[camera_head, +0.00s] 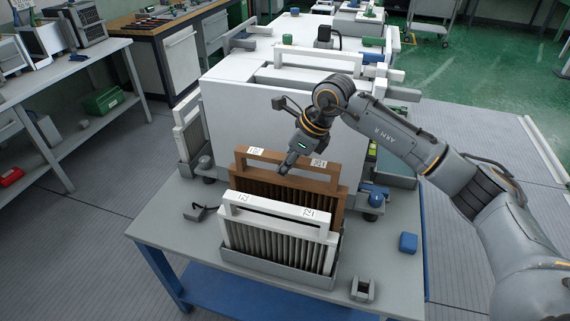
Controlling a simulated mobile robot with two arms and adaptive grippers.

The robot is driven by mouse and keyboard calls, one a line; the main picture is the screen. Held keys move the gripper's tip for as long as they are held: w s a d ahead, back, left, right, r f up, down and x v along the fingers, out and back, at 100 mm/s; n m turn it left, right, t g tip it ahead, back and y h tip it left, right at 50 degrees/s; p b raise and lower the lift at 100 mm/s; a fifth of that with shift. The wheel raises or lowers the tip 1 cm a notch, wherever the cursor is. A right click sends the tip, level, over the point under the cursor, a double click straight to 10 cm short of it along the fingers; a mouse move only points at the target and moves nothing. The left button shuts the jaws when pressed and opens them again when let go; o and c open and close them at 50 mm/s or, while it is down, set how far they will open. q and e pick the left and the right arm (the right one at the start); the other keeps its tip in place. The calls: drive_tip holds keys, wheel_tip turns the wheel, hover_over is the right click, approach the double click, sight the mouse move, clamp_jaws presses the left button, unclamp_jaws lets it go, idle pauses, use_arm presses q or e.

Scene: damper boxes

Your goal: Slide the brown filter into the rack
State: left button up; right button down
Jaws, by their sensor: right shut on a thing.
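The brown filter (328,187) stands upright near the middle of the view, with a handle bar along its top and dark pleats below. My right gripper (284,169) reaches down from the upper right and is shut on the filter's top handle. A white filter (277,207) with a similar handle stands just in front and hides the brown filter's lower part. The grey rack (275,270) on the table surrounds the white filter's foot. I cannot tell whether the brown filter's bottom edge is inside the rack. My left gripper is not in view.
A large white box unit (232,110) stands close behind the filters. The grey table (170,225) also bears a blue block (408,242), a small grey bracket (362,289) and a dark clip (195,211). The table's left front is mostly clear.

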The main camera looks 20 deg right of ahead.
sight(290, 178)
drive_tip(key=shift+f+b, duration=0.75)
drive_tip(key=shift+f, duration=0.25)
drive_tip(key=shift+f+b, duration=0.4)
drive_tip(key=shift+f+b, duration=1)
drive_tip(key=shift+f, duration=0.25)
drive_tip(key=shift+f+b, duration=0.35)
drive_tip(key=shift+b, duration=0.05)
drive_tip(key=shift+f, duration=0.15)
